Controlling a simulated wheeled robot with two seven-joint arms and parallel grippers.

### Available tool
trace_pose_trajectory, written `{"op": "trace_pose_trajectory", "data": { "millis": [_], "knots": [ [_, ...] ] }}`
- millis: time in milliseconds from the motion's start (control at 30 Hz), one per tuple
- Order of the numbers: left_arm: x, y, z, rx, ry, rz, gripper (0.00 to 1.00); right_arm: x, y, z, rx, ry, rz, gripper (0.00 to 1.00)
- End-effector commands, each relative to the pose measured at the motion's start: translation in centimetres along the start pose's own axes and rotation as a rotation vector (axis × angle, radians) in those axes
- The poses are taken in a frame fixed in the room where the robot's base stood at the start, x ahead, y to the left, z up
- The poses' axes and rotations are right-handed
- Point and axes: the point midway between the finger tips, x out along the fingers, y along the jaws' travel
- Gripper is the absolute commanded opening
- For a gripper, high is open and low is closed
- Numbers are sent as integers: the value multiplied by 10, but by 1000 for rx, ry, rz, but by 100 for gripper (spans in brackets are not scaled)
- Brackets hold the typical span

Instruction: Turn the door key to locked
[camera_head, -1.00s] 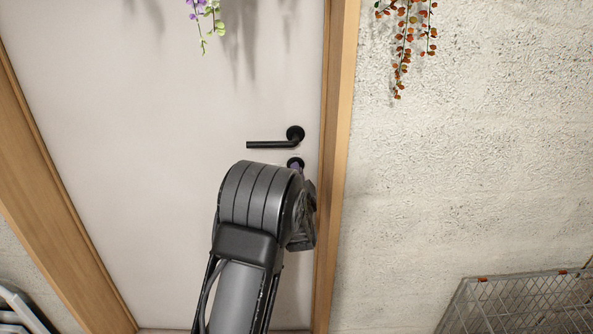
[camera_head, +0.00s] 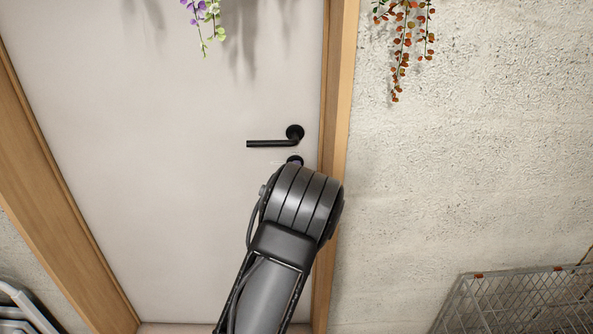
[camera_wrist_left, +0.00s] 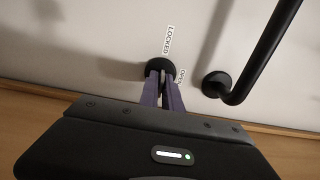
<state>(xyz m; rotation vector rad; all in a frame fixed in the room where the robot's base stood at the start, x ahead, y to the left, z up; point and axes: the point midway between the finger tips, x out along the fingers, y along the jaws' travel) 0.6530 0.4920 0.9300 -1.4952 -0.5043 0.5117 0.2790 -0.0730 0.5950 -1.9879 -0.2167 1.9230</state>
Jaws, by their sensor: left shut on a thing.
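The door (camera_head: 150,190) is pale, with a black lever handle (camera_head: 272,143). Below the handle is a round black lock plate (camera_head: 295,159), partly covered by my left arm in the head view. In the left wrist view the lock plate (camera_wrist_left: 160,66) has a LOCKED label (camera_wrist_left: 168,40) and an OPEN label (camera_wrist_left: 182,76) beside it. My left gripper (camera_wrist_left: 162,78) has its purple-grey fingers at the lock plate, shut on the door key. The key is hidden between the fingers, so its angle is not directly visible. My right gripper is not in view.
The lever handle (camera_wrist_left: 262,50) is close to the right of my fingers in the left wrist view. A wooden door frame (camera_head: 337,150) and rough wall (camera_head: 460,170) lie to the right. Hanging plants (camera_head: 405,40) are above; a wire basket (camera_head: 520,300) stands lower right.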

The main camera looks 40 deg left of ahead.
Motion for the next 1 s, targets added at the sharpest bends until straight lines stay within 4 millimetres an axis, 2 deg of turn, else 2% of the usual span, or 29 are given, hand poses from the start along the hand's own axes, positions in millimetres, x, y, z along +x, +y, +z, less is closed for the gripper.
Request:
{"op": "trace_pose_trajectory", "data": {
  "millis": [267,300,533,833,1000],
  "knots": [
    [0,1,-1,1,2,2,0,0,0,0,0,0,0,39],
    [0,1,-1,0,2,2,9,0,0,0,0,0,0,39],
    [0,1,0,0,1,1,26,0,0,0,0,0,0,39],
    [-2,0,0,-1,1,0,26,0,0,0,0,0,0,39],
    [-19,1,-1,-2,1,2,26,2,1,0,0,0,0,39]
  ]
}}
